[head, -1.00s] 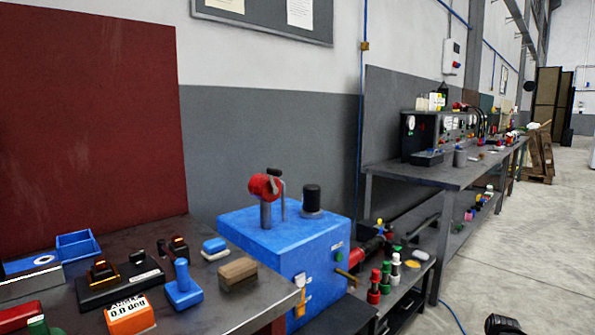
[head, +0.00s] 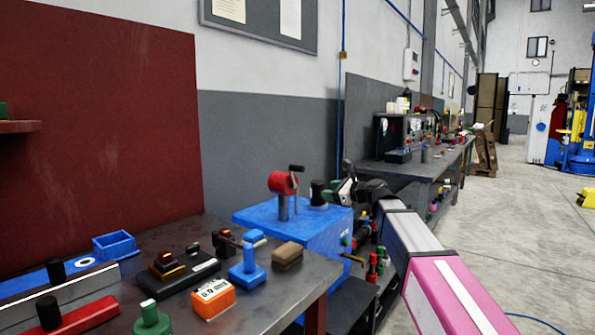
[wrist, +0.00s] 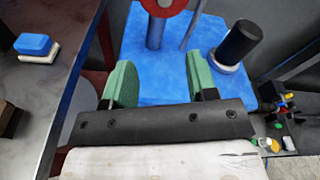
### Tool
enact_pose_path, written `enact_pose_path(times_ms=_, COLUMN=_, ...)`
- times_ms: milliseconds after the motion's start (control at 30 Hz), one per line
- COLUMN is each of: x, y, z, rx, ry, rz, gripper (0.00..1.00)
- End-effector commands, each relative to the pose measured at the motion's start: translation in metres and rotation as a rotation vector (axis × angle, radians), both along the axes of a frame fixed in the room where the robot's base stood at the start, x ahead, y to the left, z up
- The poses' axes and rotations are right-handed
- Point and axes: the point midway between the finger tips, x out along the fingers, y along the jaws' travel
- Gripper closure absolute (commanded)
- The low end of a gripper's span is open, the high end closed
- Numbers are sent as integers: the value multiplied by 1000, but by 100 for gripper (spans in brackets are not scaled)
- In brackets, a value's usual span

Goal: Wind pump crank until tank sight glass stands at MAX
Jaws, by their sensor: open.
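The blue tank (head: 325,238) stands beyond the bench's right end. On its top a red pump head (head: 283,183) sits on a grey post, with a thin dark crank (head: 297,176) beside it. A black-capped cylinder (head: 319,192) stands to its right. In the wrist view the crank's rod (wrist: 193,28) and the red pump wheel (wrist: 166,6) show at the top edge. My gripper (wrist: 160,68) is open and empty, its green fingers over the tank top, short of the post. It also shows in the head view (head: 342,186), right of the crank. I cannot make out the sight glass.
The grey bench (head: 272,300) at left holds an orange angle readout (head: 213,298), a blue knobbed block (head: 247,268), a brown block (head: 288,254) and other fixtures. Shelves with coloured parts lie right of the tank. Open floor (head: 510,240) is at right.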

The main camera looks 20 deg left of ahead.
Motion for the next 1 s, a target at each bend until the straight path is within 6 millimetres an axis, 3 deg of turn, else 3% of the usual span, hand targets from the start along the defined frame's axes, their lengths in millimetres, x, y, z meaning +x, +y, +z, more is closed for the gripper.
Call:
enact_pose_path(times_ms=33, x=0, y=13, z=21, rx=56, ry=38, rz=6, gripper=47)
enact_pose_path(times_ms=100, x=-3, y=24, z=42, rx=118, ry=88, rz=12, gripper=47)
enact_pose_path(times_ms=233, x=-7, y=33, z=61, rx=180, ry=143, rz=21, gripper=47)
enact_pose_path(times_ms=567, x=0, y=59, z=65, rx=191, ry=153, rz=24, gripper=47)
enact_pose_path(times_ms=1000, x=21, y=128, z=64, rx=188, ry=152, rz=23, gripper=47)
